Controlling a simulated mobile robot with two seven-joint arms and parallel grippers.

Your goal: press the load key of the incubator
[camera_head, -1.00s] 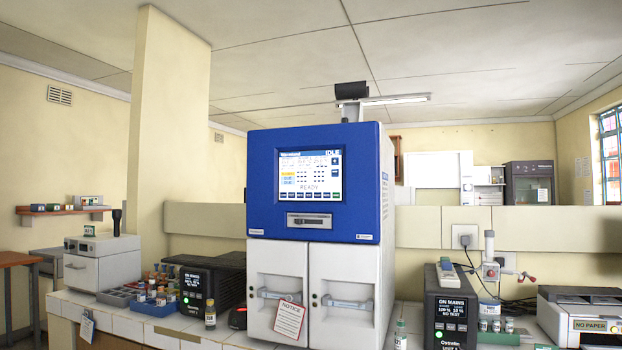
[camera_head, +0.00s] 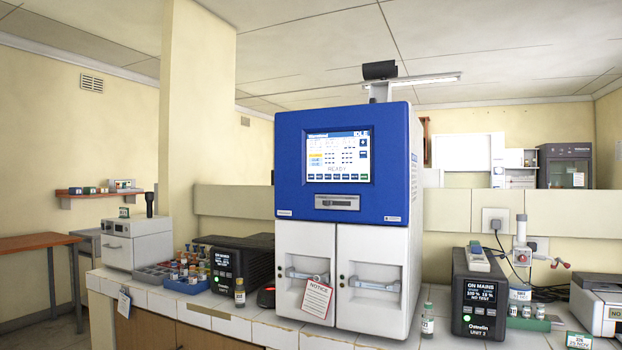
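The incubator (camera_head: 293,205) stands on the tiled bench in the middle of the view, with a blue upper housing and two white lower doors. Its lit screen (camera_head: 338,157) shows "READY" and "IDLE", with a row of small keys (camera_head: 338,177) along the bottom edge. The key labels are too small to read, so I cannot tell which one is the load key. A grey slot (camera_head: 337,202) sits below the screen. Neither of my grippers is in view.
A notice tag (camera_head: 317,298) hangs on the left door handle. Left of the incubator are vials in a blue tray (camera_head: 187,287) and a black unit (camera_head: 240,262). A bottle (camera_head: 427,318) and another black unit (camera_head: 479,303) stand to the right. The bench front (camera_head: 250,325) is mostly clear.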

